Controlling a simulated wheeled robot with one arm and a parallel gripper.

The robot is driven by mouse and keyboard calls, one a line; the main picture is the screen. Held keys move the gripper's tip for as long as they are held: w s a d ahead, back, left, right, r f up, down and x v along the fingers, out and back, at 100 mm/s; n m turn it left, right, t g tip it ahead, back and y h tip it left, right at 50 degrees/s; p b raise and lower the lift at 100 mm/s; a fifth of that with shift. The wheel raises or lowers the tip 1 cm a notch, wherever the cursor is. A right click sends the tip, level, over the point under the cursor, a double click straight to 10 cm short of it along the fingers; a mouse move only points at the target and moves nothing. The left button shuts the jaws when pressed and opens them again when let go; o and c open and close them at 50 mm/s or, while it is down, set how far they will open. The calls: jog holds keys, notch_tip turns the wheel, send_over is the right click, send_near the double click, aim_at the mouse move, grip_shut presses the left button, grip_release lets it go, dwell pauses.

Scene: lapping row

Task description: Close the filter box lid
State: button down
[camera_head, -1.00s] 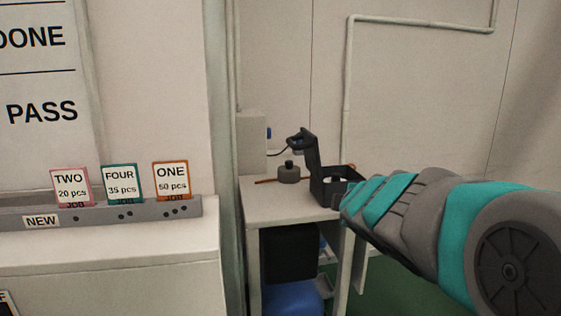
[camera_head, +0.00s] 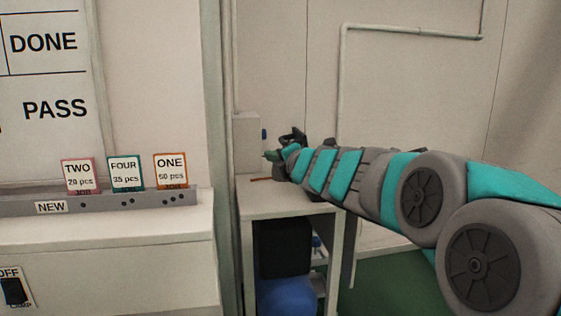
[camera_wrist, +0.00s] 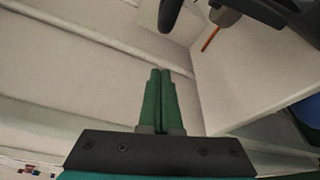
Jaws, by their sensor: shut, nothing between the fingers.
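The black filter box stands on a small white table (camera_head: 290,210) at the back, mostly hidden behind my arm in the head view. Part of its raised lid (camera_head: 297,134) shows just above my wrist. My gripper (camera_head: 271,156), with green fingers, is at the lid's left side in that view; I cannot tell whether it touches. In the wrist view my gripper (camera_wrist: 160,75) is shut with nothing between its fingers. Dark curved parts, probably the lid, show at the top of the wrist view (camera_wrist: 170,12).
An orange stick (camera_head: 261,179) lies on the table; it also shows in the wrist view (camera_wrist: 211,37). A wall box (camera_head: 247,140) is behind on the left. A bench with a grey card rack (camera_head: 120,203) stands at the left. A pipe (camera_head: 340,90) runs along the wall.

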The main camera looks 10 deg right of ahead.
jog(key=shift+w+d+r+p, duration=0.3)
jog(key=shift+w+d+p, duration=0.25)
jog(key=shift+w+d, duration=0.2)
jog(key=shift+w+d+r+p, duration=0.25)
jog(key=shift+w+d+p, duration=0.35)
jog(key=shift+w, duration=0.2)
jog(key=shift+d+r, duration=0.1)
jog(key=d+r+m+t+p, duration=0.3)
jog(key=d+m, duration=0.6)
jog(key=d+f+m+t+h, duration=0.2)
jog(key=d+f+m, duration=0.3)
jog(key=d+m, duration=0.4)
jog(key=shift+m+t+h, duration=0.4)
jog(key=shift+m+h, duration=0.4)
jog(key=shift+m, duration=1.5)
jog(key=shift+d, duration=0.1)
